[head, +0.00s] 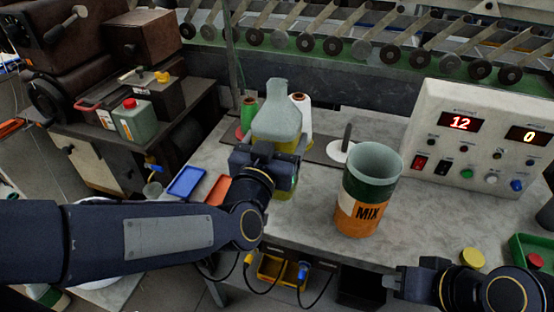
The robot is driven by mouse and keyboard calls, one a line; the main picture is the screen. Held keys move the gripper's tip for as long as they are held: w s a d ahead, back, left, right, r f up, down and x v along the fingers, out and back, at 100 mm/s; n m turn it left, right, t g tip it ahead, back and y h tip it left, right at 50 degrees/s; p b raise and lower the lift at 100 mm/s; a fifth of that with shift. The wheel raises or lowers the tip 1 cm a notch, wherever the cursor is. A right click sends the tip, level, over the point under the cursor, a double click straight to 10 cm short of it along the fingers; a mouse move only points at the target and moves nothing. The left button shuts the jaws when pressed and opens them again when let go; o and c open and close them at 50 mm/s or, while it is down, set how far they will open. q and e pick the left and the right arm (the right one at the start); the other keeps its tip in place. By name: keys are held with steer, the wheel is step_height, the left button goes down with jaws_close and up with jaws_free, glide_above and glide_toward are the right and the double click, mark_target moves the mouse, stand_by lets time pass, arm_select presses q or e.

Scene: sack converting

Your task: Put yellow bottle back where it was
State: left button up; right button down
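The yellow bottle (275,128) stands upright over the grey bench, left of the mix container. It has a pale grey-green upper part and a yellow lower part. My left gripper (268,165) is at the bottle's middle, with dark parts on both sides, and looks shut on it. The gripper hides much of the body, and I cannot tell whether the base touches the bench. My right gripper (393,281) is low at the right, apart from the bottle; its finger gap does not show clearly. The open container marked MIX (362,213) stands between them.
Green (248,112) and white (301,112) cones stand behind the bottle. A blue tray (187,181) and a red tray (217,189) lie to its left. A control box (480,145) is at the right. A spindle (346,143) stands behind the container.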

arm_select(q)
steer(key=f, duration=0.2)
steer(key=w+f+b, duration=0.1)
steer(key=f, duration=0.1)
steer(key=shift+f+b, duration=0.2)
steer(key=shift+b, duration=0.1)
steer(key=shift+f, duration=0.2)
steer(key=o, duration=1.1)
steer(key=shift+r, duration=0.1)
